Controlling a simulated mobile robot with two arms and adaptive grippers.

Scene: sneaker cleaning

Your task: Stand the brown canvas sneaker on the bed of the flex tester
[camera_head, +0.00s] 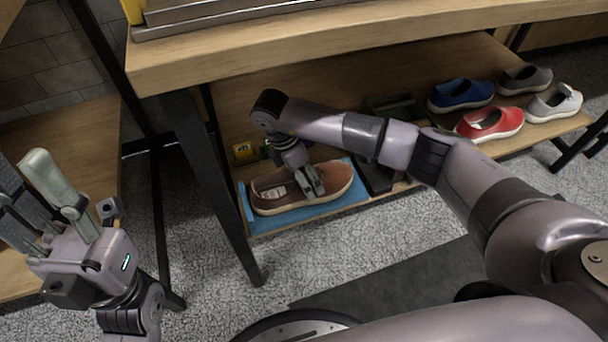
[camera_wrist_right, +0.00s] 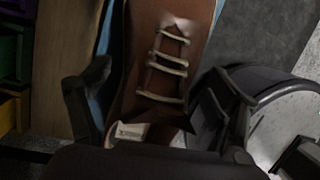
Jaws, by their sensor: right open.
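The brown canvas sneaker (camera_head: 335,178) stands on its pale sole on a blue mat (camera_head: 352,199) on the lower shelf under the table. My right gripper (camera_head: 309,183) is open at the sneaker, reaching down from above. In the right wrist view, the sneaker (camera_wrist_right: 168,60) with its pale laces lies between the two spread fingers (camera_wrist_right: 155,102); I cannot tell whether they touch it. My left gripper (camera_head: 25,190) is at the left, away from the sneaker, with its fingers apart and nothing visible between them. I cannot make out the flex tester; a metal base (camera_head: 215,14) shows on the tabletop.
The table edge (camera_head: 330,44) overhangs the shelf and my right arm. A dark table leg (camera_head: 212,185) stands left of the mat. Blue (camera_head: 461,95), red (camera_head: 490,124), grey (camera_head: 525,79) and white (camera_head: 554,103) shoes sit farther right.

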